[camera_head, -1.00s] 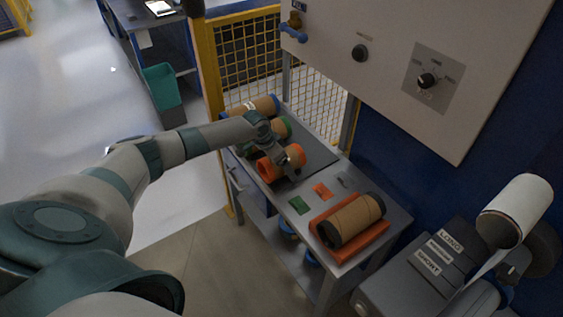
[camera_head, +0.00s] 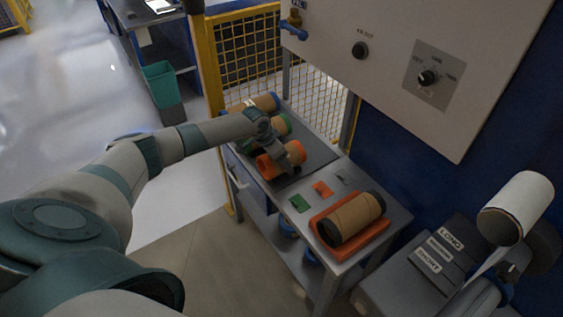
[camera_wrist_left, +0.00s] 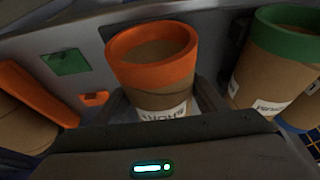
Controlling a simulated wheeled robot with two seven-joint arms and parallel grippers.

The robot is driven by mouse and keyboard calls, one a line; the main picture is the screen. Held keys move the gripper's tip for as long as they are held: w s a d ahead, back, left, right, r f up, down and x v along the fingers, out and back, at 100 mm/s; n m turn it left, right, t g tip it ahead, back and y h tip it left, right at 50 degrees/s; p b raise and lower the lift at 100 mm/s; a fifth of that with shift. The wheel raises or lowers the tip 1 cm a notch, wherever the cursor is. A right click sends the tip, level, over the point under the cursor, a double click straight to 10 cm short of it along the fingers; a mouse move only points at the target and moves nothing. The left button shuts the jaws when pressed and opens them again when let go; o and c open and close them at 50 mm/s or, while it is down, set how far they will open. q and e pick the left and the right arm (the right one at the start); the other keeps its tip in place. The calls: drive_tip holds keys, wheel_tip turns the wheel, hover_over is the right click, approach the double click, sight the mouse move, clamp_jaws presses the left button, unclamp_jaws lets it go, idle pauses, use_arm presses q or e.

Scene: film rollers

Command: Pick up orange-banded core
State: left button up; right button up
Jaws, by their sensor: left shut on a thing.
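The orange-banded core (camera_head: 294,153) is a brown cardboard tube with orange ends, lying on the dark mat on the grey table. It also shows in the left wrist view (camera_wrist_left: 155,75), with its orange rim facing up and a white label below. My left gripper (camera_head: 283,163) is shut around the middle of this core, one finger (camera_wrist_left: 210,100) visible on its right side. The lower part of the core is hidden behind the gripper body in the wrist view. My right gripper is not in view.
The green-banded core (camera_head: 283,124) lies close behind, and the blue-banded core (camera_head: 265,103) beyond it. A brown roll with black ends (camera_head: 355,220) lies in an orange tray (camera_head: 323,242) at the front right.

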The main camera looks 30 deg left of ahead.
use_arm(q)
drive_tip(key=shift+w+r, duration=0.1)
drive_tip(key=shift+r, duration=0.25)
drive_tip(key=r+b, duration=0.1)
drive_tip(key=d+r+b, duration=0.1)
drive_tip(key=r, duration=0.1)
drive_tip(key=shift+r, duration=0.15)
drive_tip(key=d+r+b, duration=0.3)
drive_tip(key=d+r, duration=0.3)
drive_tip(key=d, duration=0.4)
drive_tip(key=shift+w+d+r, duration=0.25)
drive_tip(key=shift+d+r, duration=0.1)
drive_tip(key=s+d+r+n+y+b, duration=0.1)
drive_tip(key=s+d+r+n, duration=0.1)
drive_tip(key=s+d+r, duration=0.3)
drive_tip(key=s+d+r+n+b, duration=0.1)
drive_tip(key=s+d+r, duration=0.3)
drive_tip(key=s, duration=0.5)
drive_tip(key=shift+s+d+r+n+y, duration=0.3)
drive_tip(key=shift+d+r+n+y, duration=0.1)
drive_tip(key=shift+d+n, duration=0.25)
